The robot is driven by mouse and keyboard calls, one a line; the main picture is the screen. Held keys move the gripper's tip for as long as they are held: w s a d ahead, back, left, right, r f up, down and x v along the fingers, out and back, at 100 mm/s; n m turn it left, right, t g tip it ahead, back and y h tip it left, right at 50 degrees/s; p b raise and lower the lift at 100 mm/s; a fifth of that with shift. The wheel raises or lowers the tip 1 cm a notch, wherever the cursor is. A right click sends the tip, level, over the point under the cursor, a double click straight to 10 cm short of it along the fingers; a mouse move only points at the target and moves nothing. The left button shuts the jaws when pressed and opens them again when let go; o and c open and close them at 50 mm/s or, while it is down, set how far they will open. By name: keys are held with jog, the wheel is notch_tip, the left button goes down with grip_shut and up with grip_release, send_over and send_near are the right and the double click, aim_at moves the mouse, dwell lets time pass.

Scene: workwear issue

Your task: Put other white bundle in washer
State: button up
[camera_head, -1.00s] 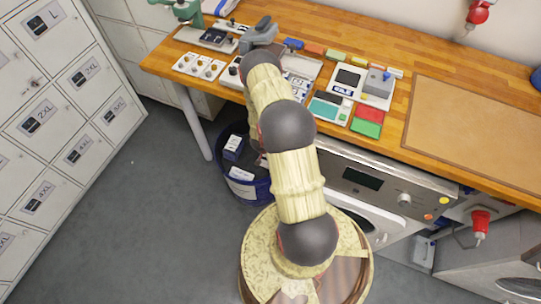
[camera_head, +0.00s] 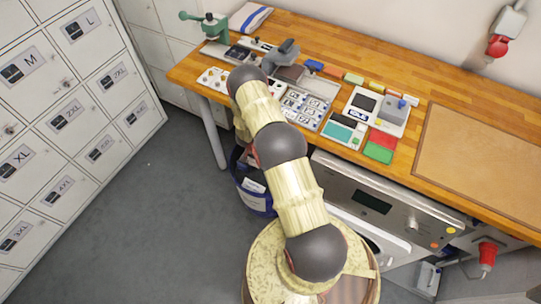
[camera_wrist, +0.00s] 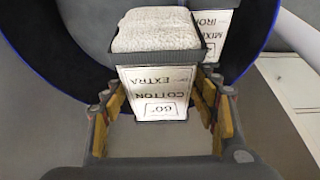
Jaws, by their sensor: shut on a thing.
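In the wrist view a white terry bundle (camera_wrist: 155,30) with a dark band and a card reading "COTTON EXTRA 60°" sits between the yellow pads of my gripper (camera_wrist: 160,97). My gripper is shut on it, inside or just over a dark tub with a blue rim (camera_wrist: 258,52). In the head view my arm hides the gripper and the bundle. The washer (camera_head: 345,192) stands under the bench, right of the tub, with a steel panel and knob. Its door is mostly hidden by my arm and base, so I cannot tell whether it is open.
The blue tub (camera_head: 252,200) stands on the floor below the bench edge. A second card (camera_wrist: 211,32), partly hidden, shows behind the held bundle. A white and blue folded cloth (camera_head: 250,18) lies on the wooden bench (camera_head: 440,95). Lockers (camera_head: 75,110) line the left; the grey floor between is clear.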

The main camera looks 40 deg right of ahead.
aim_at(249, 156)
jog(key=w, duration=0.1)
jog(key=w+a, duration=0.1)
jog(key=w, duration=0.1)
jog(key=w+p, duration=0.1)
jog(key=w, duration=0.1)
jog(key=shift+w+a, duration=0.15)
jog(key=shift+a, duration=0.1)
jog(key=shift+w+a, duration=0.2)
jog(key=shift+a, duration=0.05)
jog(key=s+a+n, duration=0.1)
jog(key=s+a+f+n+t, duration=0.1)
jog(key=s+a, duration=0.1)
jog(key=shift+s+f, duration=0.1)
jog(key=shift+s, duration=0.05)
jog(key=s+a+r+n+y, duration=0.1)
jog(key=a+r+n, duration=0.3)
jog(key=a+r, duration=0.5)
jog(key=s+a+r+n+t+y, duration=0.1)
jog(key=a+r+n, duration=0.3)
jog(key=a+r, duration=0.5)
jog(key=s+a+r+n+t+y, duration=0.1)
jog(key=a+r, duration=0.8)
jog(key=r, duration=1)
jog(key=shift+s+n+y, duration=0.6)
jog(key=shift+s+n, duration=0.4)
jog(key=shift+n, duration=0.8)
jog(key=shift+f, duration=0.1)
